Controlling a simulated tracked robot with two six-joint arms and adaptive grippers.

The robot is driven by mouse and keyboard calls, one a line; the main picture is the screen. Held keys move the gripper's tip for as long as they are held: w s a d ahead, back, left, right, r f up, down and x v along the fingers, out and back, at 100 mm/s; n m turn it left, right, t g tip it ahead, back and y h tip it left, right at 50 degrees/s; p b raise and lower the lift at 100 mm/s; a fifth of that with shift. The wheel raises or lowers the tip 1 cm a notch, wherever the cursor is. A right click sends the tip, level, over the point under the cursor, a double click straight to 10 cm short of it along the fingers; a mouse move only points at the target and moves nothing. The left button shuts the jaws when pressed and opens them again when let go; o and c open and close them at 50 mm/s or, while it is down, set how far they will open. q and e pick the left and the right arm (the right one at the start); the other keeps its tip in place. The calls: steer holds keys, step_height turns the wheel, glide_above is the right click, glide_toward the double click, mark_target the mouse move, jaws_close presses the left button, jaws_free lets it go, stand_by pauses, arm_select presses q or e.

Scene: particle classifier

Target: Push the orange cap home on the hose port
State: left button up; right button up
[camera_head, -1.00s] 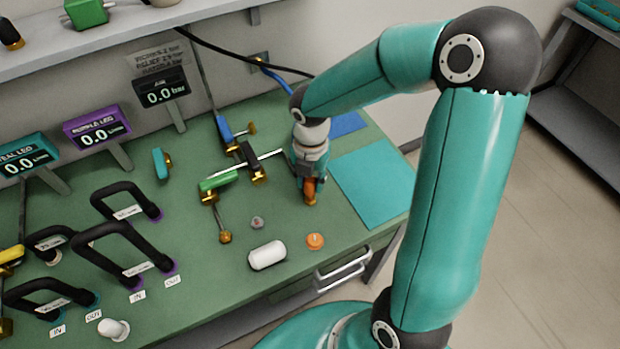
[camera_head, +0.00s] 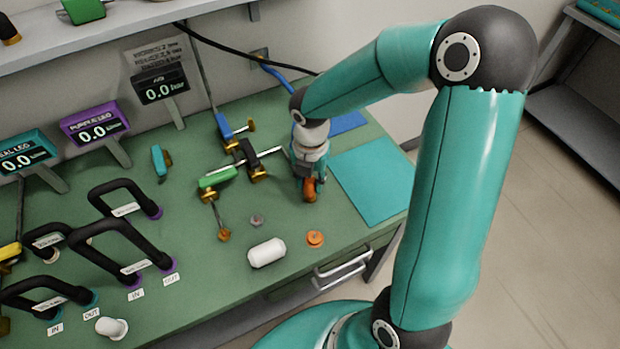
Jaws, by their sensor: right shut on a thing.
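My right gripper (camera_head: 309,186) points down over the back right part of the green bench. It is shut on a small orange piece (camera_head: 310,194), which looks like the orange cap. The fingers hide part of it, and I cannot tell how far it sits on a port. The hose port under it is not clearly visible. A separate flat orange disc (camera_head: 315,238) lies on the bench in front of the gripper. My left gripper is not in view.
Left of the gripper are a green-handled valve (camera_head: 217,177) and a blue-handled valve (camera_head: 224,127) with brass fittings. A white cylinder (camera_head: 267,252) lies in front. Black hoses (camera_head: 120,235) stand at left. A teal mat (camera_head: 372,185) lies clear at right.

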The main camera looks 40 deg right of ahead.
steer(key=shift+f+b, duration=0.7)
steer(key=shift+f, duration=0.4)
steer(key=o, duration=1.1)
steer(key=shift+o, duration=0.2)
steer(key=shift+r, duration=0.1)
step_height(320, 180, up, 12)
steer(key=shift+f, duration=0.1)
